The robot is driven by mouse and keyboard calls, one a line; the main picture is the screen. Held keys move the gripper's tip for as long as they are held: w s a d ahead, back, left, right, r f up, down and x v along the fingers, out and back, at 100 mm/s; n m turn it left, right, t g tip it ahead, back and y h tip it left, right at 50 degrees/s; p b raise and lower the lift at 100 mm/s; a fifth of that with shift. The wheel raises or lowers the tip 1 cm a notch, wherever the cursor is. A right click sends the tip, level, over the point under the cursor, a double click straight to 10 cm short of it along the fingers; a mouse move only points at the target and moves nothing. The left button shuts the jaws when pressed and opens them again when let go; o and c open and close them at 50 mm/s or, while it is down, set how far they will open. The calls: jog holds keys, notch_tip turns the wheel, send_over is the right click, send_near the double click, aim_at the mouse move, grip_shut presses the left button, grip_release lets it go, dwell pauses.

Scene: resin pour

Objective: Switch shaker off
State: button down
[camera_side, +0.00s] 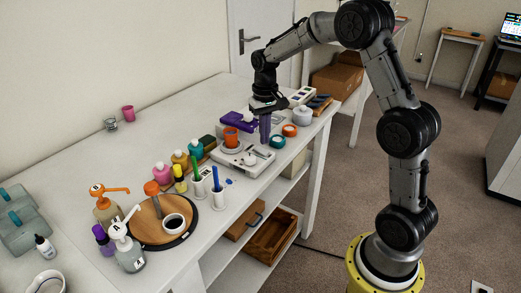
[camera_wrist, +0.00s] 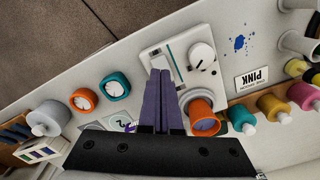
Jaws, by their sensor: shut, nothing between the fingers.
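The shaker looks to be the white flat unit below my gripper; its body (camera_side: 262,162) sits on the table in the side view and its top (camera_wrist: 207,82) shows in the wrist view. A round white knob (camera_wrist: 201,55) is on it, right of my fingertips in the wrist view. An orange cup (camera_wrist: 203,113) stands on its round platform. My gripper (camera_wrist: 161,73) has its purple fingers together, empty, pointing down over the unit. They also show in the side view (camera_side: 265,141). Whether the tips touch the unit, and the switch position, I cannot tell.
Teal, amber and pink bottles (camera_side: 161,172) stand on the other side. A round wooden tray (camera_side: 150,232) holds a dark cup. The table's back left is mostly clear.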

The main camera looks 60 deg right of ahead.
jog(key=shift+r, duration=1.95)
notch_tip(320, 180, up, 7)
jog(key=n+t, duration=0.1)
jog(key=t, duration=0.1)
send_over(264, 152)
jog(key=s+a, duration=0.2)
jog(key=a, duration=0.2)
jog(key=s+a+r+n+t, duration=0.1)
jog(key=s+a+r+t, duration=0.1)
jog(key=s+a+r, duration=0.45)
jog(key=s+a+f+n, duration=0.2)
jog(key=s+f, duration=0.1)
jog(key=s, duration=0.5)
jog(key=s+a+f+n+t, duration=0.1)
jog(key=s+f, duration=0.3)
jog(key=s, duration=0.4)
jog(key=shift+s+a+n+t, duration=0.3)
jog(key=shift+a+n, duration=0.05)
jog(key=shift+n, duration=0.15)
